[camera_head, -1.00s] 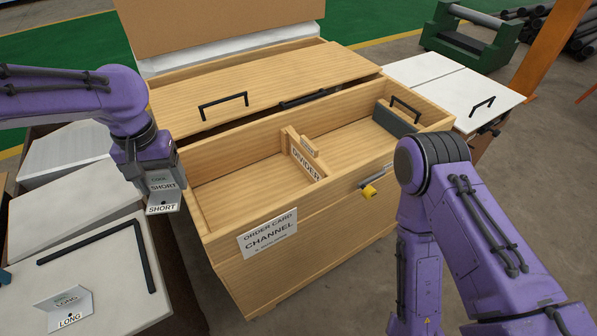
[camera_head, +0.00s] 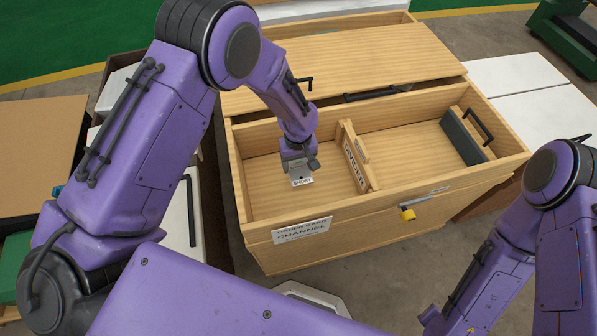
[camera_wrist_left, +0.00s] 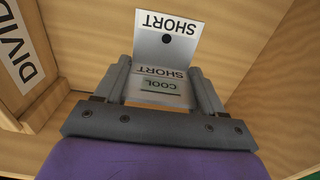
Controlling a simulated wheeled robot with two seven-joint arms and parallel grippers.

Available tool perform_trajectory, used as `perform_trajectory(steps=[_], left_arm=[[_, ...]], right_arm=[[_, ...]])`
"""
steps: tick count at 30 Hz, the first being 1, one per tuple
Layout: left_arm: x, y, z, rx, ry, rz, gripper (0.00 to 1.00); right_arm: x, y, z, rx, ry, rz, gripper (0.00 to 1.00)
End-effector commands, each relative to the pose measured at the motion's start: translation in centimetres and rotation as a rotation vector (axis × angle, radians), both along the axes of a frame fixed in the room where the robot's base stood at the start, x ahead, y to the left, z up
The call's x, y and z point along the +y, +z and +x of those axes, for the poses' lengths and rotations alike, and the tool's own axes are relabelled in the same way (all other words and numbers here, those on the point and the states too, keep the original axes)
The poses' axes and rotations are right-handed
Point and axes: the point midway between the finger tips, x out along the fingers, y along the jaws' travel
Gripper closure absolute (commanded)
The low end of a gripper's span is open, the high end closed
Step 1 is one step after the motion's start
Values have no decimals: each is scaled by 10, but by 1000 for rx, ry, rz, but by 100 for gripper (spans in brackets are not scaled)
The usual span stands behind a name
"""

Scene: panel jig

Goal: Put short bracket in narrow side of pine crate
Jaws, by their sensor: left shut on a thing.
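The short bracket (camera_head: 301,181), a grey angled plate with a white SHORT label, is in my left gripper (camera_head: 299,163). The left gripper is shut on it, with a finger on each side in the left wrist view; the bracket also shows there (camera_wrist_left: 167,40). The open pine crate (camera_head: 400,222) has a wooden divider (camera_head: 354,158) labelled DIVIDER. Bracket and gripper are over the compartment left of the divider, apart from the divider. I cannot tell whether the bracket touches the floor. The divider's label also shows at the left of the left wrist view (camera_wrist_left: 20,55). My right gripper is out of view.
The right compartment holds a dark grey block (camera_head: 463,137) at its right end. A sliding wooden lid (camera_head: 350,65) lies behind the opening. A yellow-tipped latch (camera_head: 408,215) and a card reading ORDER CARD CHANNEL (camera_head: 302,231) are on the crate's front. White panels (camera_head: 520,90) stand at right.

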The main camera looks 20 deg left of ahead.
Motion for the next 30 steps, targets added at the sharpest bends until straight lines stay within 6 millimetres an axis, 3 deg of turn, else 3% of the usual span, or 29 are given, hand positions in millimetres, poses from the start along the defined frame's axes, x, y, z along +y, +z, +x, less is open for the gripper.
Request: perform_trajectory(steps=[9,21,22,23,24,30], left_arm=[[2,-51,0,1,0,1,63],[2,-57,0,-1,0,1,63],[2,-56,0,-1,0,1,21],[2,-56,0,-1,0,1,12],[2,-56,0,-1,0,1,6],[2,-56,0,-1,0,1,6]], right_arm=[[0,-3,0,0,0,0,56],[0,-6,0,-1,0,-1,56],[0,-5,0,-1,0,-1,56],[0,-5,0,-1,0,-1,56],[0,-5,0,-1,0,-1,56],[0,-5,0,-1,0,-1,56]])
